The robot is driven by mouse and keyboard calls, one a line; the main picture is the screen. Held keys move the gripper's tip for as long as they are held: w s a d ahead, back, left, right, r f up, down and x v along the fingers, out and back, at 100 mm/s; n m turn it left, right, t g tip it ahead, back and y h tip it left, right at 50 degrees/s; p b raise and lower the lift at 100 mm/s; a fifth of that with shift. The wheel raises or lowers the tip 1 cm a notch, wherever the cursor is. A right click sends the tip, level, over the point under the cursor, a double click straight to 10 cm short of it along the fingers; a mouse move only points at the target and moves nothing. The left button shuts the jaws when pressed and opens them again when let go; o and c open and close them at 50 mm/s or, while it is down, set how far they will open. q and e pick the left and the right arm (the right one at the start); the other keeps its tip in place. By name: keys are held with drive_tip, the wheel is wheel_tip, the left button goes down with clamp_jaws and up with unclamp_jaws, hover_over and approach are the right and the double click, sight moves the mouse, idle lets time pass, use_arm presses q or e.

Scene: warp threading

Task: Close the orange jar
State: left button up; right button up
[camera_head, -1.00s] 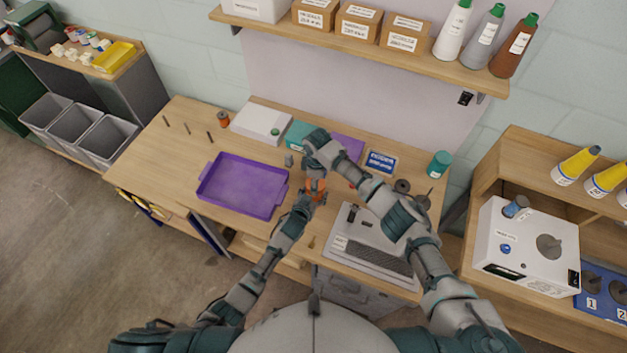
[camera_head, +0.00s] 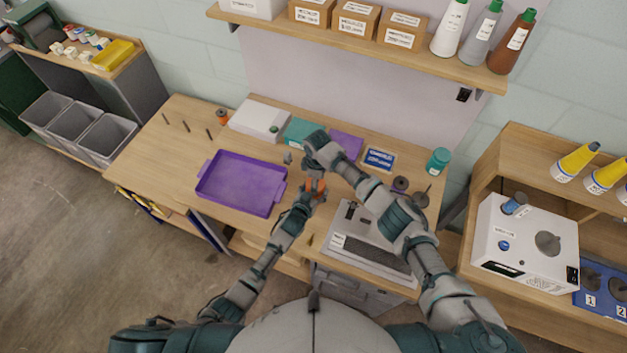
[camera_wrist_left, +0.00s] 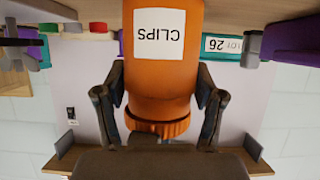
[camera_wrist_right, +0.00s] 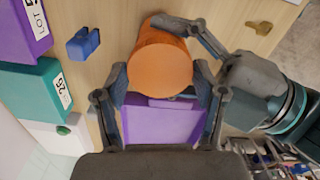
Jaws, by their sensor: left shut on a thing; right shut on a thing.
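The orange jar (camera_head: 318,187) is held up between my two grippers, in front of the table's middle. In the left wrist view the jar (camera_wrist_left: 160,85) appears upside down with a white CLIPS label, and its ridged orange lid (camera_wrist_left: 158,127) is at the end of the body. My left gripper (camera_wrist_left: 158,100) is shut around the jar near the lid. My right gripper (camera_wrist_right: 162,85) is shut on the lid, whose smooth round face (camera_wrist_right: 160,67) shows in the right wrist view. Whether the lid is fully tightened cannot be told.
A purple tray (camera_head: 203,193) lies left of the grippers. A grey laptop-like device (camera_head: 375,255) lies at front right.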

drive_tip(key=shift+d+f, duration=0.3)
drive_tip(key=shift+d, duration=0.2)
drive_tip(key=shift+a+f, duration=0.1)
drive_tip(key=shift+f, duration=0.1)
drive_tip(key=shift+c, duration=1.2)
drive_tip(key=shift+a+f, duration=0.3)
drive_tip(key=shift+a, duration=0.15)
drive_tip(key=shift+c, duration=0.4)
drive_tip(key=shift+d, duration=0.3)
drive_tip(key=m, duration=0.4)
drive_tip(key=shift+a, duration=0.1)
drive_tip(key=shift+m, duration=1.3)
